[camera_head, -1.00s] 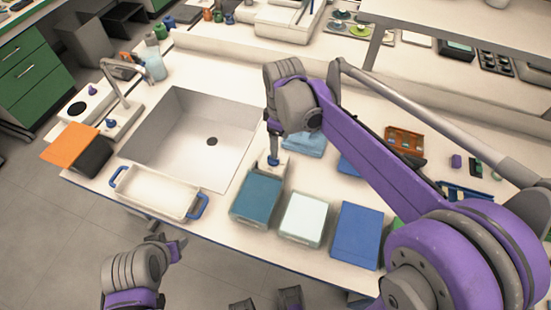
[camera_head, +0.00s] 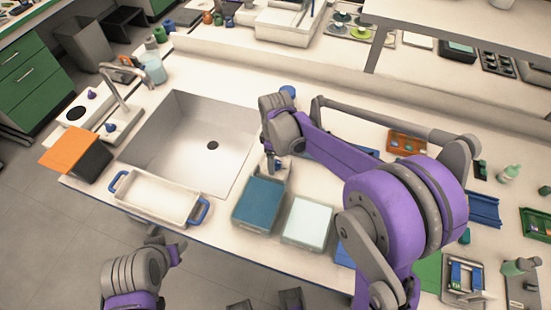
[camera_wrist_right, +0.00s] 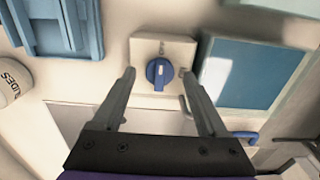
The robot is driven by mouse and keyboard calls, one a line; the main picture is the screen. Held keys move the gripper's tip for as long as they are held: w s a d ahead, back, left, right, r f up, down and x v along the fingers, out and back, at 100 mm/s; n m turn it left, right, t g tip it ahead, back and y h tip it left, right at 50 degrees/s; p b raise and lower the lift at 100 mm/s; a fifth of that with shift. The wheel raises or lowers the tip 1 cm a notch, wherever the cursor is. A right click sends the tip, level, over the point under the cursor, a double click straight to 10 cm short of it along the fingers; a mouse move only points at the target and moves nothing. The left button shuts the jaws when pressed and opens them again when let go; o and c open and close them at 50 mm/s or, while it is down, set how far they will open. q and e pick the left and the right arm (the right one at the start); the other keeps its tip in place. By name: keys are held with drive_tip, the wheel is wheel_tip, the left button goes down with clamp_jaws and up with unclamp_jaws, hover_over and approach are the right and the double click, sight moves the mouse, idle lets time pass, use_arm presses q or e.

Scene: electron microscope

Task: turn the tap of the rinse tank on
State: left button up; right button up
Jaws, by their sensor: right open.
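The rinse tank's tap is a round dark-blue knob (camera_wrist_right: 159,73) with a raised bar, on a small white block (camera_wrist_right: 146,48) in the right wrist view. The bar runs roughly up and down in that picture. The blue-filled tank (camera_wrist_right: 248,75) is right of the block; in the head view the tank (camera_head: 258,205) stands in front of the sink's right edge. My right gripper (camera_wrist_right: 158,76) is open, one finger on either side of the knob; contact is not visible. In the head view it points down (camera_head: 272,162) behind the tank. My left gripper (camera_head: 175,252) is off the front edge.
A pale tank (camera_head: 307,220) stands right of the blue one. The sink (camera_head: 180,135) and a white tray with blue handles (camera_head: 160,197) are to the left. A blue rack (camera_wrist_right: 62,28) is near the block in the wrist view.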

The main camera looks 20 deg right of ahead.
clamp_jaws()
idle(0.4)
drive_tip(key=shift+m, duration=0.3)
drive_tip(key=m+b, duration=0.1)
drive_tip(key=m, duration=0.2)
drive_tip(key=shift+f+m, duration=0.1)
drive_tip(key=shift+m, duration=0.3)
drive_tip(key=m, duration=0.4)
drive_tip(key=shift+b, duration=0.4)
drive_tip(key=m, duration=0.5)
drive_tip(key=shift+b, duration=0.3)
drive_tip(key=shift+m, duration=2.3)
